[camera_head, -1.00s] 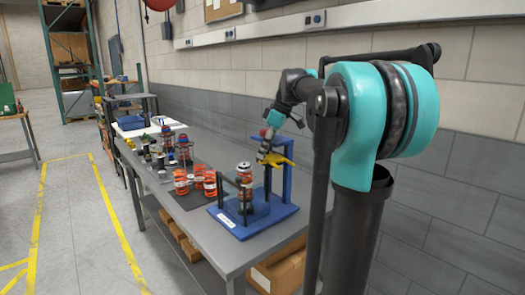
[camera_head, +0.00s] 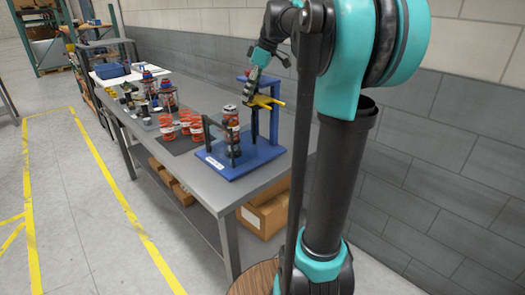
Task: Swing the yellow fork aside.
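The yellow fork (camera_head: 264,101) is on the upper part of the blue fixture (camera_head: 268,153), on the back post's side. It lies roughly level beside the top of an upright orange and dark cylinder (camera_head: 231,122) standing in the fixture. My gripper (camera_head: 250,94) points down from above at the fork's left part. It overlaps the fork in this view; I cannot tell whether it touches. Its fingers are too small and dark to show whether they are open or shut.
The fixture stands at the near end of a grey workbench (camera_head: 190,182). Orange coil springs (camera_head: 166,128) stand left of it, with more parts farther back. A tiled wall (camera_head: 425,170) runs along the bench's right side.

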